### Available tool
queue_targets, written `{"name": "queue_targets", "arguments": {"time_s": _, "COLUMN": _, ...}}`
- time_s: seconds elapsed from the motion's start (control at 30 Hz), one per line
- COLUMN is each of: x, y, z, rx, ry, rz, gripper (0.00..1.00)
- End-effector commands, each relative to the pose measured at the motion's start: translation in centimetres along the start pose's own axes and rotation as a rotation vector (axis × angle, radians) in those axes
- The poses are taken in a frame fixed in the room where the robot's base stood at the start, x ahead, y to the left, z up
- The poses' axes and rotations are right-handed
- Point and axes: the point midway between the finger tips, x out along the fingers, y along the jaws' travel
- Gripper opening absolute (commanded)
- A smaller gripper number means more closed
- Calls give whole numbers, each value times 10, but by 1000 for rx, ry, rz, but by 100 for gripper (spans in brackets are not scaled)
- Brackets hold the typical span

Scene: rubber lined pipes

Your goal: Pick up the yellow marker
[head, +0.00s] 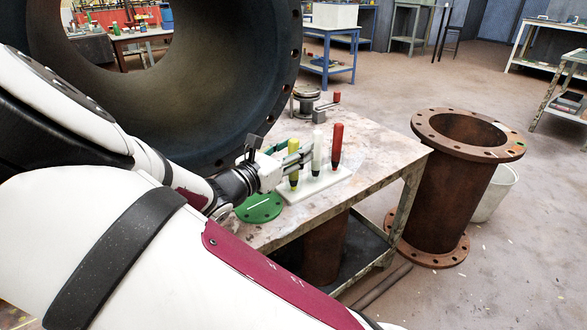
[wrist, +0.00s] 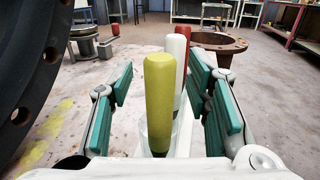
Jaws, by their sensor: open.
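The yellow marker (head: 293,165) stands upright in a white holder (head: 322,184) on the worktable, in a row with a white marker (head: 317,152) and a red marker (head: 337,146). In the wrist view the yellow marker (wrist: 159,98) is nearest, with the white marker (wrist: 176,60) and red marker (wrist: 185,45) behind it. My gripper (wrist: 160,105) is open, with one teal-padded finger on each side of the yellow marker and a gap on both sides. The head view shows my gripper (head: 290,158) at the marker from the left. The marker's lower end is partly hidden.
A green disc (head: 259,207) lies on the worktable (head: 385,150) beside the holder. A flanged metal part (head: 306,98) and a small red object (head: 337,97) sit farther back. A large pipe (head: 225,70) rises left; a rusty pipe (head: 446,190) stands right of the table.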

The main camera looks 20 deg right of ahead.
Motion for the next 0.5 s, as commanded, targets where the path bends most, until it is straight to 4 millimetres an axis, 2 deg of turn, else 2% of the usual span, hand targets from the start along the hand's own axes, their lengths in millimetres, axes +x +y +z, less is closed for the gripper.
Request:
{"name": "queue_targets", "arguments": {"time_s": 0.2, "x": 1, "y": 0, "z": 0, "rx": 0, "ry": 0, "rz": 1, "gripper": 44}}
{"name": "queue_targets", "arguments": {"time_s": 0.27, "x": 1, "y": 0, "z": 0, "rx": 0, "ry": 0, "rz": 1, "gripper": 33}}
{"name": "queue_targets", "arguments": {"time_s": 0.4, "x": 1, "y": 0, "z": 0, "rx": 0, "ry": 0, "rz": 1, "gripper": 1}}
{"name": "queue_targets", "arguments": {"time_s": 0.5, "x": 1, "y": 0, "z": 0, "rx": 0, "ry": 0, "rz": 1, "gripper": 0}}
